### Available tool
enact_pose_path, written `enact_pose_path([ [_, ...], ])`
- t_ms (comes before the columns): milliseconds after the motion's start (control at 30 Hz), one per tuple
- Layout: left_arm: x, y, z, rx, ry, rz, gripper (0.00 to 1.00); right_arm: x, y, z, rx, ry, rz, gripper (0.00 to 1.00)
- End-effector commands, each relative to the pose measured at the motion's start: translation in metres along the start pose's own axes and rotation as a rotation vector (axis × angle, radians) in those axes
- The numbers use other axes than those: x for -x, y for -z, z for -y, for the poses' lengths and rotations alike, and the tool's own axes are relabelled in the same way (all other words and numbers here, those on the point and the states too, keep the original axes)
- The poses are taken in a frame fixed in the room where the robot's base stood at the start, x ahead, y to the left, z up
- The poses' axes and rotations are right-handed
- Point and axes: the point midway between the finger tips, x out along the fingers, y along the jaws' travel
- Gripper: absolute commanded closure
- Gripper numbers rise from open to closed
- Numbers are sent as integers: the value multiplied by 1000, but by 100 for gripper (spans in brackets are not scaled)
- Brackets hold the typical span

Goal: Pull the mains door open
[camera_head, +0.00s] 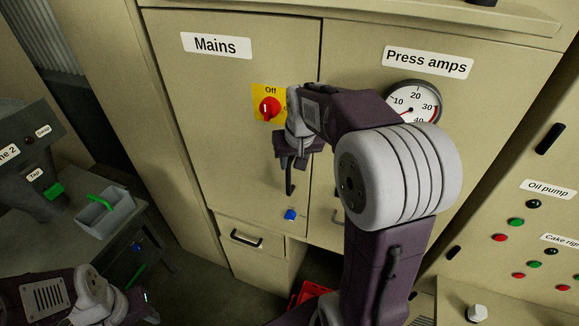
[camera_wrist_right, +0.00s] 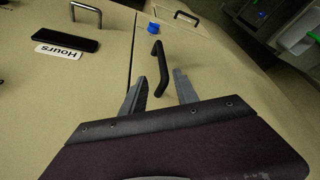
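The Mains door (camera_head: 232,135) is a beige panel with a "Mains" label and stands shut in the head view. Its black bar handle (camera_head: 291,181) sits near its right edge, partly hidden behind my right gripper (camera_head: 298,158). In the right wrist view the handle (camera_wrist_right: 159,68) lies between and just beyond the two grey fingertips. The fingers (camera_wrist_right: 160,84) are spread apart with a gap on each side of the handle. A red switch knob (camera_head: 269,108) on a yellow plate sits above the handle. My left wrist (camera_head: 85,296) is at the lower left; its fingers cannot be made out.
A blue knob (camera_head: 290,215) is below the handle. The Press amps door (camera_head: 345,60) with a round gauge (camera_head: 412,105) adjoins on the right. A drawer handle (camera_head: 246,238) is below. A grey table with a bin (camera_head: 104,214) stands left. A red object (camera_head: 308,292) is on the floor.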

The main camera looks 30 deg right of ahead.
Motion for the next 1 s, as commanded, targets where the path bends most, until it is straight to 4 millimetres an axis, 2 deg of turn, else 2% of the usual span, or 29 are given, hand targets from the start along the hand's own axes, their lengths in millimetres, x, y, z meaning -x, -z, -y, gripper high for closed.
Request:
enact_pose_path([
  [200,14,2,0,0,0,0,64,-44,-1,0,1,0,7,64],
  [333,18,2,0,0,0,-1,64,-66,-1,0,1,0,6,64],
  [500,20,2,0,0,0,-1,64,-79,-1,0,1,0,2,64],
  [700,20,2,0,0,0,-1,64,-80,0,0,1,0,0,64],
  [733,20,2,0,0,0,-1,64,-80,0,0,1,0,0,67],
  [833,20,2,0,0,0,-1,64,-80,0,0,1,0,0,94],
  [867,20,2,0,0,0,-1,64,-80,0,0,1,0,0,100],
  [1000,20,2,0,0,0,-1,64,-80,0,0,1,1,0,100],
])
